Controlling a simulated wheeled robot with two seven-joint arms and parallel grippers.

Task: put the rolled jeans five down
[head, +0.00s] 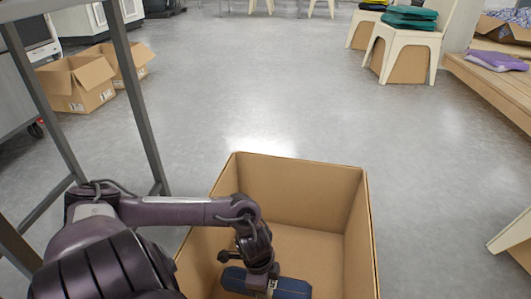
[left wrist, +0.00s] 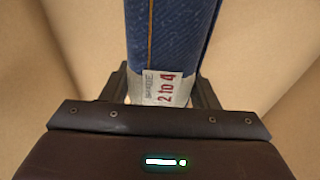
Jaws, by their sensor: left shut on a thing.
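The rolled jeans (head: 291,288) are a dark blue roll in the head view, low inside an open cardboard box (head: 360,235). My left gripper (left wrist: 165,95) is shut on the roll, one finger on each side of the band. In the head view my left gripper (head: 262,275) reaches down into the box from the left. Whether the roll touches the box floor cannot be told. My right gripper is not in view.
A grey metal frame (head: 140,100) stands at the left. Two open cardboard boxes (head: 80,85) lie on the floor behind it. Stools with folded cloth (head: 410,18) and a wooden bench (head: 490,80) with purple cloth (head: 497,61) stand at the back right. The middle floor is clear.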

